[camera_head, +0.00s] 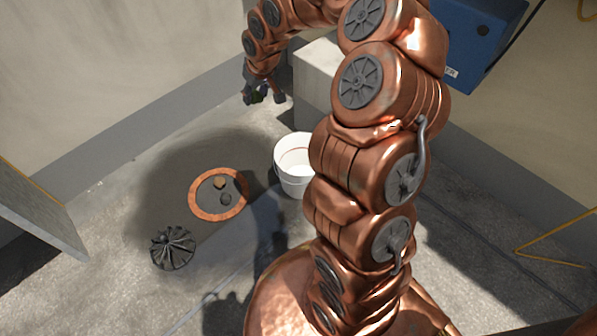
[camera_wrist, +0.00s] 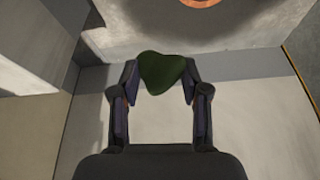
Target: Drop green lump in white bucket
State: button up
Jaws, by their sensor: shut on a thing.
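My gripper (camera_wrist: 163,80) is shut on the green lump (camera_wrist: 166,72), a dark green rounded piece held between the two fingertips in the wrist view. In the head view my gripper (camera_head: 262,97) is at the upper middle, in the air, with the lump (camera_head: 257,98) small and dark between its fingers. The white bucket (camera_head: 296,182) stands upright on the floor, below and right of my gripper in the picture. My arm covers part of its right side. Its inside shows white, with nothing seen in the visible part.
A dark ribbed object (camera_head: 172,248) lies nearer. A pale block (camera_head: 318,75) stands behind. A blue box (camera_head: 478,38) is upper right.

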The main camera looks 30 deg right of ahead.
jog(key=s+d+f+b, duration=0.1)
jog(key=d+f, duration=0.4)
jog(key=f, duration=0.3)
jog(key=s+d+f+b, duration=0.2)
jog(key=d+f, duration=0.3)
jog(key=f, duration=0.3)
jog(key=s+d+f+n+b, duration=0.1)
jog(key=d+f+b, duration=0.1)
jog(key=d+f, duration=0.3)
notch_tip(320, 180, down, 4)
jog(key=shift+s+f, duration=0.1)
jog(key=shift+s, duration=0.1)
jog(key=o, duration=1.1)
